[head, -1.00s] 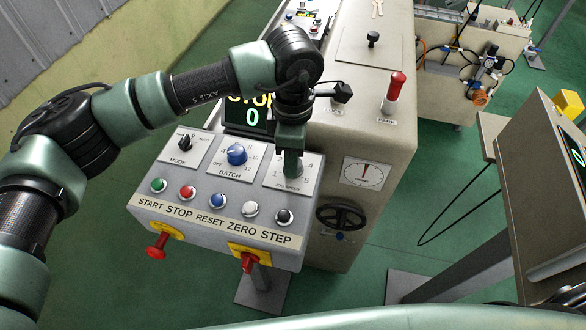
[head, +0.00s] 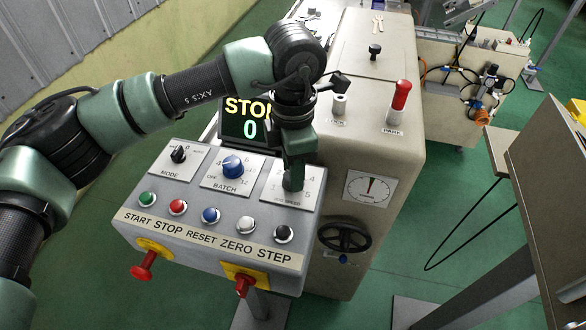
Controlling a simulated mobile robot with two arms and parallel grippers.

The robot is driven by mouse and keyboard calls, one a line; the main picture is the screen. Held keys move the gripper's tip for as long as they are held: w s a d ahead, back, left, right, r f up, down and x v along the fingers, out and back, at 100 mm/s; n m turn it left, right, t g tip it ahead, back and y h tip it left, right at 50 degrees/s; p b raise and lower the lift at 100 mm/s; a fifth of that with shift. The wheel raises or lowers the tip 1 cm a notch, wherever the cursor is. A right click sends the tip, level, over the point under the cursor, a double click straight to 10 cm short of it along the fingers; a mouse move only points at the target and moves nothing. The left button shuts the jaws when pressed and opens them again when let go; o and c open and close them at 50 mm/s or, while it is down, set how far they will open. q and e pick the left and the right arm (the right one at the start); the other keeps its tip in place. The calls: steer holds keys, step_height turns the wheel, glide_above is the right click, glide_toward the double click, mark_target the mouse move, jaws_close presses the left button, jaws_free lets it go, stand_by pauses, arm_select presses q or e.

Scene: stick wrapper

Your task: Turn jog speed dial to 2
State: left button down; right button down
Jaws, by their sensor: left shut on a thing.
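My left gripper (head: 293,182) reaches down onto the jog speed plate (head: 314,189) at the right end of the sloped control panel. Its fingers are shut on the jog speed dial, which they hide, so I cannot read its pointer. A few scale digits show around the fingers, and the label below is too small to read clearly. To the left, on the same panel, are the blue batch dial (head: 233,166) and the black mode switch (head: 179,155). My right gripper is not in view.
The display (head: 246,120) behind the panel shows STOP and 0, partly covered by my arm. Several push buttons, including the black STEP button (head: 284,233), line the panel's front. Two red knobs (head: 243,285) stick out below. A handwheel (head: 344,237) and gauge (head: 370,188) are to the right.

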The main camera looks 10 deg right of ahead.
arm_select(q)
steer(key=c, duration=1)
jaws_free()
steer(key=shift+r, duration=0.1)
step_height(320, 180, up, 8)
steer(key=shift+f+b, duration=0.15)
steer(key=shift+b, duration=0.7)
